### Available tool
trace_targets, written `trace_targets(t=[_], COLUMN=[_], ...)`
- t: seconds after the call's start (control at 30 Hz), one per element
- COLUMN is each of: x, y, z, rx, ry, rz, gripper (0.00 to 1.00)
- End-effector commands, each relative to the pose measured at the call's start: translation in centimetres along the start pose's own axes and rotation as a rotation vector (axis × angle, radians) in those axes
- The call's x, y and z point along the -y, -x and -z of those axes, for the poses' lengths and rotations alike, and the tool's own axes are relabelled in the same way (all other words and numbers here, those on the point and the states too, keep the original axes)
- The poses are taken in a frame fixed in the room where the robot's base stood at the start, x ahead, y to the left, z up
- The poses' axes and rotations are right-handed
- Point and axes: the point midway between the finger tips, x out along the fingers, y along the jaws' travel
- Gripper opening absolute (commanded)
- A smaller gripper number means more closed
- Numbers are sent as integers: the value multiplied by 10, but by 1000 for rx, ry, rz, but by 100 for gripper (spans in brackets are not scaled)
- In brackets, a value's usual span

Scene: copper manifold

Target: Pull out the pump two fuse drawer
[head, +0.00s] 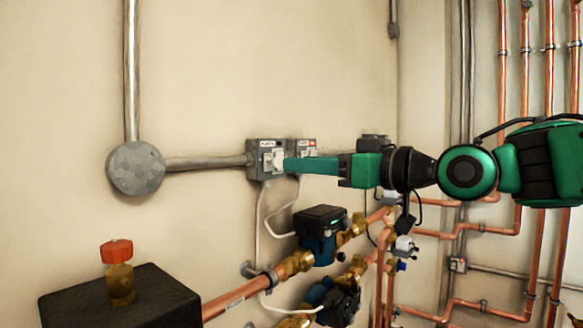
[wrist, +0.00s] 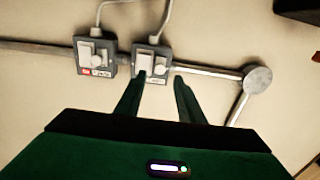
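Two small grey fused boxes are side by side on the wall. The left box (head: 256,172) has a white label with dark print, too small to read surely, and white parts on its front; the right box (head: 308,148) has a red mark. In the wrist view these are the right-hand box (wrist: 151,79) and the red-marked left-hand box (wrist: 107,58). I cannot tell for sure which is pump two. My gripper (wrist: 158,80) is open. One fingertip overlaps the unmarked box's front, the other is beside its right edge. Nothing is held; contact is unclear.
A conduit (head: 205,163) runs from the left box to a round junction box (head: 136,168). Pale cables hang from the boxes. Below are a pump (head: 320,235), brass valves and copper pipes (head: 237,298).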

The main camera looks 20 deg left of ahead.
Motion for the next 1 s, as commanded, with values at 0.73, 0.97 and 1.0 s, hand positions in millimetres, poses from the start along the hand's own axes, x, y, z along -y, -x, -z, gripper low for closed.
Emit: trace_targets(t=[0.73,0.97,1.0], x=[0,0,0], y=[-50,-50,-50], z=[0,0,0], rx=[1,1,1], ry=[0,0,0], rz=[-1,-1,-1], gripper=[33,0,0])
